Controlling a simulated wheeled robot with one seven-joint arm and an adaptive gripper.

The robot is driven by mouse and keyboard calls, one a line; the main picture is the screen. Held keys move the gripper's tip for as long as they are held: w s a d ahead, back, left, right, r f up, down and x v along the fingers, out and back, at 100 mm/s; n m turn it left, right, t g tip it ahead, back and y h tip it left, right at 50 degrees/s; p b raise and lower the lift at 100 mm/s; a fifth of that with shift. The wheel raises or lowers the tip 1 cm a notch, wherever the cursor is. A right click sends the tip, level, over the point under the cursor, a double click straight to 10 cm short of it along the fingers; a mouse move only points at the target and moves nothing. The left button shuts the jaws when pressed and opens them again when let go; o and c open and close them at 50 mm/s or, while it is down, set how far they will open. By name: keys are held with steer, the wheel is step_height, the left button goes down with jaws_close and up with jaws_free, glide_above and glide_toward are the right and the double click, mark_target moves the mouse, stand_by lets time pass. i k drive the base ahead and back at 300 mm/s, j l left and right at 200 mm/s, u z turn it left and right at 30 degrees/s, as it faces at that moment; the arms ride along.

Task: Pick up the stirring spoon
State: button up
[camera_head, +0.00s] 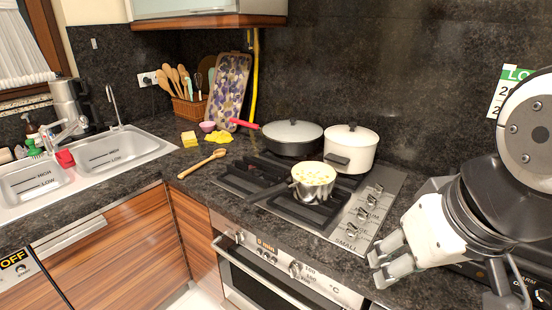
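A light wooden spoon (202,164) lies flat on the dark countertop, between the sink and the stove. Its bowl end points to the back right and its handle to the front left. Several more wooden spoons (175,78) stand in a wicker basket at the back. My gripper (377,269) is at the lower right, in front of the stove's right side and far from the lying spoon. Its two fingers point left and stand apart, with nothing seen between them.
A small pot (314,182) with food stands on the front of the stove (347,222), its handle toward the left. A dark pan (292,139) and a white pot (350,148) stand behind. A yellow cloth (219,138) and sponge (189,139) lie behind the spoon. The sink (112,150) is left.

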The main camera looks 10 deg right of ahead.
mark_target(220, 153)
steer(key=j+z, duration=0.1)
steer(key=j, duration=1.6)
steer(key=i+j+z, duration=0.15)
steer(key=i+j, duration=0.95)
steer(key=i, duration=0.3)
